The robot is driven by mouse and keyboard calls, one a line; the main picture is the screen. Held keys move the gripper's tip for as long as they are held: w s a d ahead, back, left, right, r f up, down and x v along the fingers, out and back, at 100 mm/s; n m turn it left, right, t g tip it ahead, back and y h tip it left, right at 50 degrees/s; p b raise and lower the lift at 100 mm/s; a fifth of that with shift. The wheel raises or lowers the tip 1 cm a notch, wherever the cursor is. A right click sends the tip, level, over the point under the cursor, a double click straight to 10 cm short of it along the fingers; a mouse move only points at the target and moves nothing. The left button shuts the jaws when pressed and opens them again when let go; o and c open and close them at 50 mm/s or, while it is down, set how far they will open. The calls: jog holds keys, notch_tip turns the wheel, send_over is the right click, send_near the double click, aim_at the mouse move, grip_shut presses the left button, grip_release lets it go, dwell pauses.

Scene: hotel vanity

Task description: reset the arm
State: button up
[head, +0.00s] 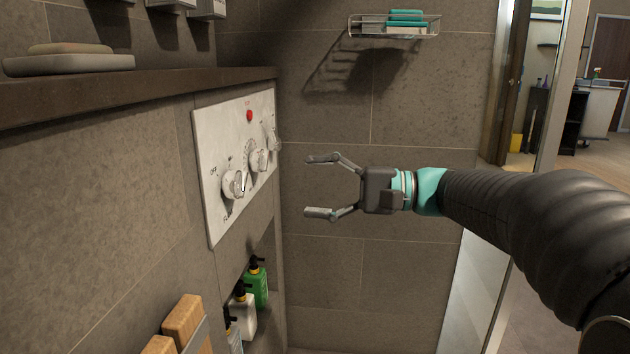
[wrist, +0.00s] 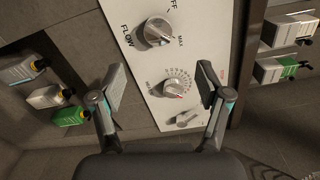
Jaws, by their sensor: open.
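My gripper (head: 322,186) is open and empty in the head view, at the end of my arm reaching in from the right. Its fingers point left toward the white control panel (head: 208,150) on the tiled wall, with a gap between them and the panel. The panel carries several knobs and a red button (head: 249,116). In the wrist view both fingers of my gripper (wrist: 162,85) are spread in front of the panel, with a FLOW knob (wrist: 158,31) and a numbered dial (wrist: 174,88) beyond. Nothing is between the fingers.
A dark ledge (head: 150,88) with a soap dish (head: 68,64) runs above the panel. A niche below holds green (head: 256,285) and white (head: 242,315) pump bottles. Wooden-backed brushes (head: 184,318) are at the bottom. A wire shelf (head: 362,28) hangs on the back wall.

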notch_tip(320, 180, down, 12)
jog(key=d+r+m+t+h, duration=0.1)
jog(key=d+m+h, duration=0.1)
jog(key=h, duration=0.3)
jog(key=s+d+f+n+h+p, duration=0.1)
jog(key=s+d+f+h, duration=0.4)
jog(key=s+f, duration=0.25)
jog(key=s+d+n+t+h+p, duration=0.3)
jog(key=s+d+h, duration=0.5)
jog(key=s+d, duration=0.3)
jog(key=shift+s+d+r+n+p, duration=0.15)
jog(key=shift+s+n+p, duration=0.55)
jog(key=shift+s+p, duration=0.35)
jog(key=shift+r, duration=0.45)
